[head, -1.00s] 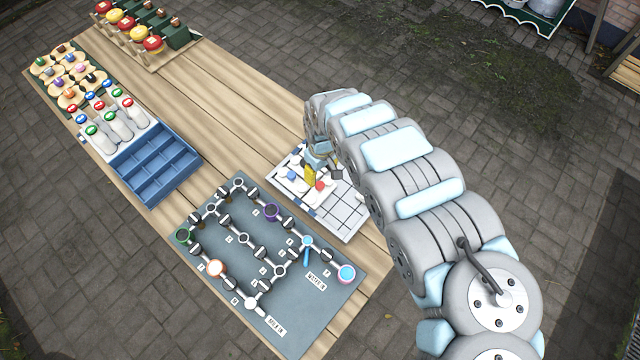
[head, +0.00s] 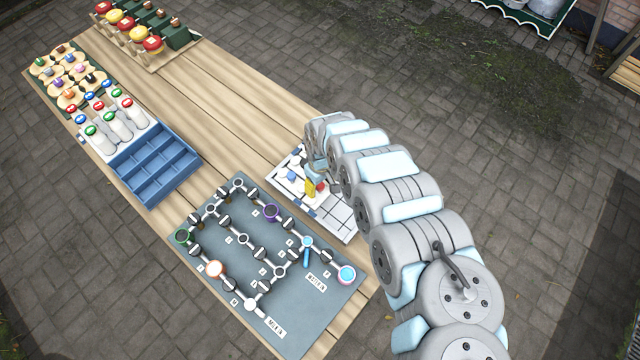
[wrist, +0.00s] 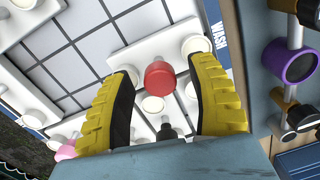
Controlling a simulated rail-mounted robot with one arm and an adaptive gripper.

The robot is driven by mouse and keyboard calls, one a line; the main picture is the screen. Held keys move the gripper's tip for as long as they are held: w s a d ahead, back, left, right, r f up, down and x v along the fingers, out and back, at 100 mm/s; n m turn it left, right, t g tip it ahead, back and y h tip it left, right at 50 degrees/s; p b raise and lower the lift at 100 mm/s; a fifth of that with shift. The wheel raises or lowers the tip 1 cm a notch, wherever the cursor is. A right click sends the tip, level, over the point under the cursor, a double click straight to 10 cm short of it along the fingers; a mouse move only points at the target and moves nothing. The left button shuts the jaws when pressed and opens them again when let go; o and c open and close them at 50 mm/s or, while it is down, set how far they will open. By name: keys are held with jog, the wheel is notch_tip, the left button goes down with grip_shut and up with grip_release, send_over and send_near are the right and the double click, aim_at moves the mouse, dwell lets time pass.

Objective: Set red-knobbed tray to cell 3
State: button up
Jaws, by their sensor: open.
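The red-knobbed tray is a white tray (wrist: 125,58) with round white cups and a red knob (wrist: 160,77) on top. It lies on the grid board (wrist: 95,18). My gripper (wrist: 163,68) is open, with one yellow finger on each side of the red knob and visible gaps between. In the head view my gripper (head: 311,187) is low over the board (head: 338,214), and the red knob (head: 321,187) shows just right of it. The cell numbers are not readable, so I cannot tell cell 3.
Other white trays stand close by, one with a pink knob (wrist: 66,152) and one with a dark knob (wrist: 167,131). A pipe panel (head: 225,270) with valves lies beside the board. Bare squares show on the board's right part. A blue crate (head: 155,165) is farther left.

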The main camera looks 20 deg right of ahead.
grip_shut()
jog(key=shift+w+d+f+b, duration=0.1)
jog(key=shift+w+d+b, duration=0.25)
jog(key=shift+d, duration=0.1)
jog(key=w+d+b, duration=0.1)
jog(key=d+b, duration=0.1)
jog(key=w+d+b, duration=0.1)
jog(key=d+b, duration=0.1)
jog(key=d, duration=0.1)
jog(key=w+d+b, duration=0.2)
jog(key=d+b, duration=0.1)
jog(key=shift+f, duration=0.2)
jog(key=shift+w+d+r+b, duration=0.1)
jog(key=shift+w+d+b, duration=0.1)
jog(key=shift+d+b, duration=0.3)
jog(key=shift+w+d+r+b, duration=0.15)
jog(key=shift+d+b, duration=0.2)
jog(key=shift+b, duration=0.25)
grip_release()
